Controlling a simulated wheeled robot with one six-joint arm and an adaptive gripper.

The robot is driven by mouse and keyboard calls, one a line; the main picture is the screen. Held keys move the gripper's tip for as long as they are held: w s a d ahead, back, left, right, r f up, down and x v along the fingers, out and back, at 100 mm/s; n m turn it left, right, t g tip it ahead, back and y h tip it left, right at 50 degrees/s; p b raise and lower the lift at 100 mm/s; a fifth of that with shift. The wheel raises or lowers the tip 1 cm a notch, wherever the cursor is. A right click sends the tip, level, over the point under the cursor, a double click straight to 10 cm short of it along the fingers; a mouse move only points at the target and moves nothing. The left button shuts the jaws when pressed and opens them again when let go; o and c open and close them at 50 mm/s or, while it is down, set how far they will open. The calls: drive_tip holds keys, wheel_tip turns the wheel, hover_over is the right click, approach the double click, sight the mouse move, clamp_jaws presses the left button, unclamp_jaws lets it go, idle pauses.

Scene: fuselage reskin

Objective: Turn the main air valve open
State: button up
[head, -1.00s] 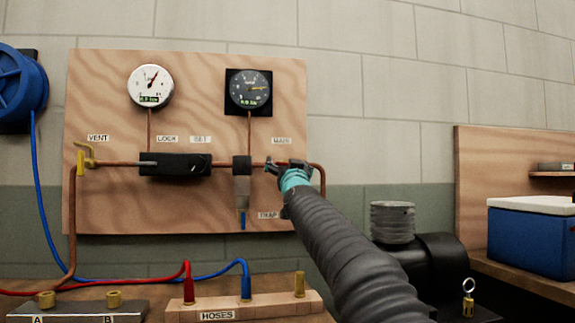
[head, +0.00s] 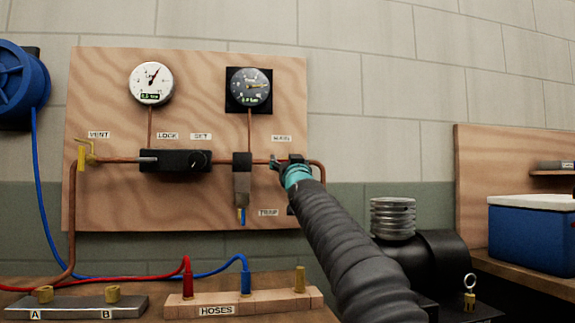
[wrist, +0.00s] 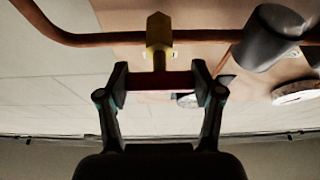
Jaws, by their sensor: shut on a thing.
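The main air valve's brass body (wrist: 159,32) sits on the copper pipe in the wrist view, with a red handle (wrist: 160,81) on its stem. My gripper (wrist: 160,84) is shut on the red handle, one finger at each end of it. The handle lies crosswise in the wrist view, roughly along the pipe. In the head view my gripper (head: 288,162) is at the pipe just below the MAIN label (head: 282,138), and it hides the valve and handle there.
The wooden panel (head: 100,210) also carries a white gauge (head: 151,83), a black gauge (head: 249,89), a black regulator (head: 175,161) and a yellow vent valve (head: 82,157). Below are a hose block (head: 240,307) and red and blue hoses. A blue cooler (head: 530,238) stands right.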

drive_tip(key=o, duration=1.2)
drive_tip(key=shift+c, duration=0.2)
drive_tip(key=shift+s, duration=0.1)
drive_tip(key=v, duration=1.2)
